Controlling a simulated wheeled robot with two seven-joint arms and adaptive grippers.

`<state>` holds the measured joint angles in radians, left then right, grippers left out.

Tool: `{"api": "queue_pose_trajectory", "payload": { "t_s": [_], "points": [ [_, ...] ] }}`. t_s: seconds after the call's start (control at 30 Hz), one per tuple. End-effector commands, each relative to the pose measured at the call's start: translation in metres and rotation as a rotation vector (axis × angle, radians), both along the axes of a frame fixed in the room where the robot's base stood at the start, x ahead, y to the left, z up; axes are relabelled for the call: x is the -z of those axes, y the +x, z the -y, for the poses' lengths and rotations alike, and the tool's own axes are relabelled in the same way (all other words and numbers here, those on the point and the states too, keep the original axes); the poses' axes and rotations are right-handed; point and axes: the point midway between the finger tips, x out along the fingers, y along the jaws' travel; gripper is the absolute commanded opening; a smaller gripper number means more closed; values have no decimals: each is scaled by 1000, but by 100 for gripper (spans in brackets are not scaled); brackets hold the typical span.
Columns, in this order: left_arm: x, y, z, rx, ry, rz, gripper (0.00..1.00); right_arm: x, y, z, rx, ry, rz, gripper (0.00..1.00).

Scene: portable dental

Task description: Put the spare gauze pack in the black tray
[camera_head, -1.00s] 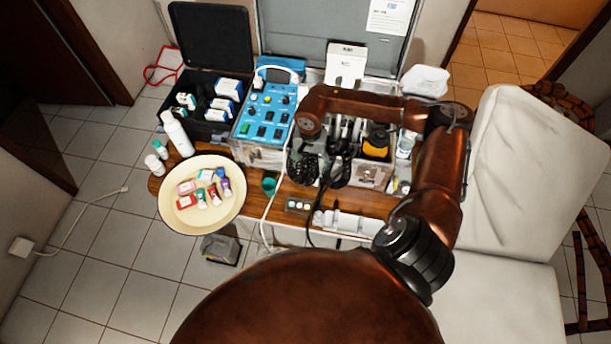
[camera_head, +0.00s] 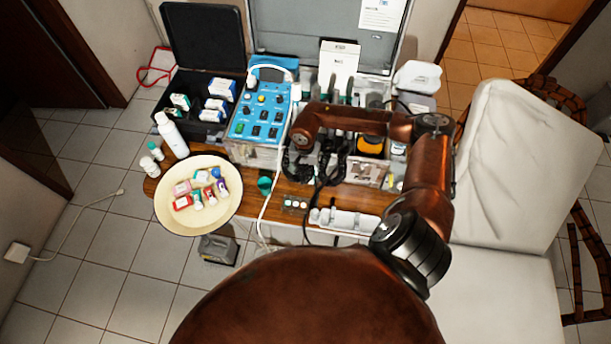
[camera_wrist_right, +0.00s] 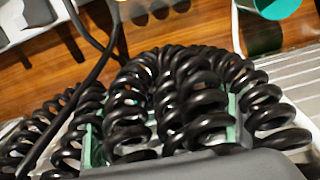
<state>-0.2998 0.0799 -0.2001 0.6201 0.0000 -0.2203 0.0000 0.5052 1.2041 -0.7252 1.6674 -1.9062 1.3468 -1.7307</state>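The black open case (camera_head: 180,129) at the back left is the only black tray-like container I can make out. It holds several small white, blue and green packs (camera_head: 222,88). I cannot tell which pack is the spare gauze pack; labels are too small to read. My right gripper (camera_head: 313,168) hangs over the front of the equipment box, right of the blue control panel. Black coiled cords fill the right wrist view (camera_wrist_right: 180,100) and hide its fingertips, so its opening does not show. My left gripper is not in view.
A cream plate (camera_head: 170,215) with several small coloured packs lies at the table's left front. A white bottle (camera_head: 172,135), blue control panel (camera_head: 262,112), green cup (camera_head: 265,186) and tall white box (camera_head: 338,65) stand around. A white cable crosses the wooden table.

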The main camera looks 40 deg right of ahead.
Motion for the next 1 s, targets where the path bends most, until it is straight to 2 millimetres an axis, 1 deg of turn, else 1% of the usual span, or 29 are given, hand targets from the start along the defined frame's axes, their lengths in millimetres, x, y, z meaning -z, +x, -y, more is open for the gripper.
{"api": "queue_pose_trajectory", "payload": {
  "t_s": [0.03,0.4,0.5,0.77,0.87,1.0],
  "points": [
    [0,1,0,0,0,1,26,0,0,0,0,0,0,61],
    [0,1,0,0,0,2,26,0,0,0,0,0,0,36],
    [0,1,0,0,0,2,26,0,0,0,0,0,0,30],
    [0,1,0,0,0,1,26,-3,0,0,0,-1,1,30],
    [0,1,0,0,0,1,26,-10,0,1,0,-1,1,30],
    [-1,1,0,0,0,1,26,-28,1,1,0,-1,2,30]
  ]
}}
